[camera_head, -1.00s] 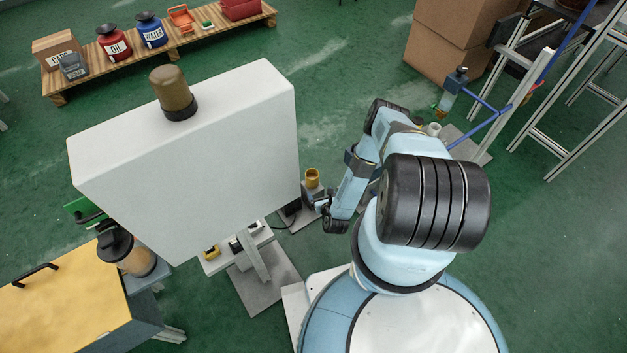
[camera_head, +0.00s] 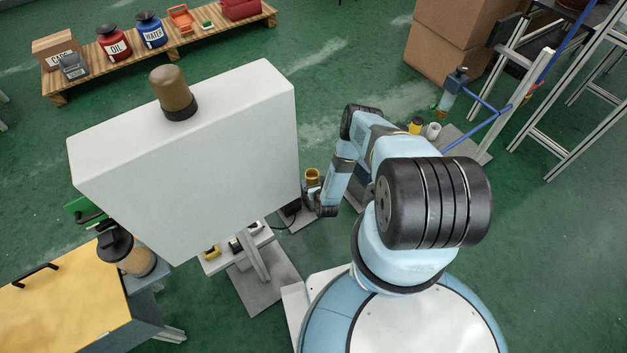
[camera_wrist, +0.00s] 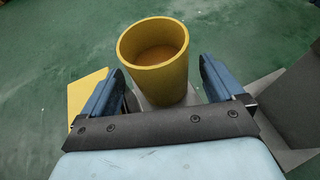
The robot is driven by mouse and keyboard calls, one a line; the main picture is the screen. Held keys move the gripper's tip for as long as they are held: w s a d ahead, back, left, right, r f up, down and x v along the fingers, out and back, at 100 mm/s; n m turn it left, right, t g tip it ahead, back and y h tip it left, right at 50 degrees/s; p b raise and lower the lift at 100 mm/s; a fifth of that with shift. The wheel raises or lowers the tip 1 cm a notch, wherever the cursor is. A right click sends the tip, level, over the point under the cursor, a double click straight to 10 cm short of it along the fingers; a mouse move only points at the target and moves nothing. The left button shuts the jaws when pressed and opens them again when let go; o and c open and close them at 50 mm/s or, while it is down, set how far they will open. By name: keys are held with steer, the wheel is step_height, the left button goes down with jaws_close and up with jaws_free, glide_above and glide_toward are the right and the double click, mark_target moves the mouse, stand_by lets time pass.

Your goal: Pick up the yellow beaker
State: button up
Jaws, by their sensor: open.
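The yellow beaker (camera_wrist: 153,62) is an open-topped cylinder, upright, with a darker inside. In the wrist view it stands just ahead of my gripper (camera_wrist: 161,70), in the gap between the two blue fingers. The fingers are apart, one on each side, and I see no contact. Its lower part is partly hidden behind the gripper's dark crossbar. In the head view the beaker (camera_head: 312,177) shows at the right edge of the white box, with my gripper close to it; the fingers are hard to make out there.
A large white box (camera_head: 200,165) stands close left of the beaker. A smaller yellow-and-black item (camera_head: 415,126) and a white cup (camera_head: 433,130) stand beyond my arm. A metal frame (camera_head: 545,100) is at right. Open green floor lies behind.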

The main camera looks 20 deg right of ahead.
steer(key=shift+x, duration=1.45)
steer(key=shift+s, duration=0.1)
steer(key=c, duration=1.1)
steer(key=shift+r, duration=0.1)
